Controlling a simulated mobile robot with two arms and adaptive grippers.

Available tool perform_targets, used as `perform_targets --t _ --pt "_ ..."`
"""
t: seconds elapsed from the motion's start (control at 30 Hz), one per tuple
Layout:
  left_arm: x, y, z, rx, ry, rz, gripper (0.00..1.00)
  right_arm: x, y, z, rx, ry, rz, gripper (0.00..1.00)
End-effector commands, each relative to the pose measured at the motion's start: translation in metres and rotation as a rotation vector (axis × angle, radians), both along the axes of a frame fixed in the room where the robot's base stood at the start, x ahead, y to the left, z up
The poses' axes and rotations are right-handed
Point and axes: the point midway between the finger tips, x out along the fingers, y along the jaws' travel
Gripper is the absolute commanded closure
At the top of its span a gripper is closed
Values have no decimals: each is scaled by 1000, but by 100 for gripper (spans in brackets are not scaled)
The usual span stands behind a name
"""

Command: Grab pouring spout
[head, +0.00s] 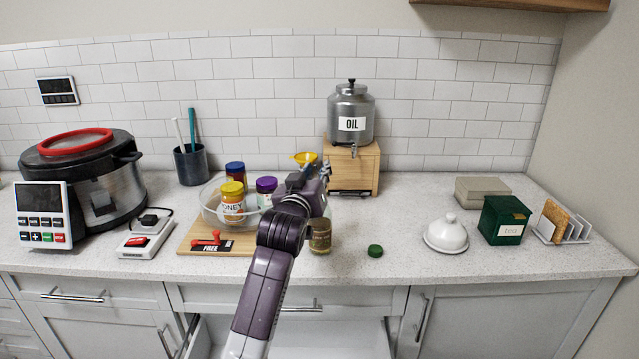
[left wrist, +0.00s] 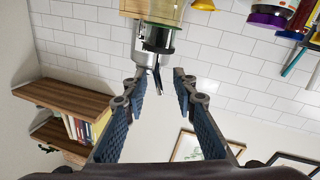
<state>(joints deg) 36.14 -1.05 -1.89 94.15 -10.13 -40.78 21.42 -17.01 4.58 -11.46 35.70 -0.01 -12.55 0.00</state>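My left gripper (head: 323,170) reaches over the counter in front of the oil dispenser (head: 350,112). In the left wrist view its two fingers (left wrist: 161,88) stand apart with a clear gap. A small slim metallic piece (left wrist: 157,77) shows between and beyond the fingertips. It looks like the tip of a spout, but I cannot be sure, nor tell whether a finger touches it. A small yellow piece (head: 305,158) shows beside the gripper in the head view, partly hidden. I cannot tell if it is the pouring spout. My right gripper is not in view.
A wooden stand (head: 352,170) holds the dispenser. An amber jar (head: 320,236) stands below my gripper, with a green cap (head: 375,250) to its right.

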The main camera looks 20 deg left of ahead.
Motion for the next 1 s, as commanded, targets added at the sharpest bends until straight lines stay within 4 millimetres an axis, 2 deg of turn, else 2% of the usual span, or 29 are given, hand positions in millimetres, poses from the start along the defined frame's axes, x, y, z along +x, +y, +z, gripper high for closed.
perform_targets --t 0.27,0.5,1.0 --pt "3 0 0 0 -1 0 74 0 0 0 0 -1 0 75" --pt "2 0 0 0 0 0 100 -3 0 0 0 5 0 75" --pt "2 0 3 0 -1 0 100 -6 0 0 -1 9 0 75"
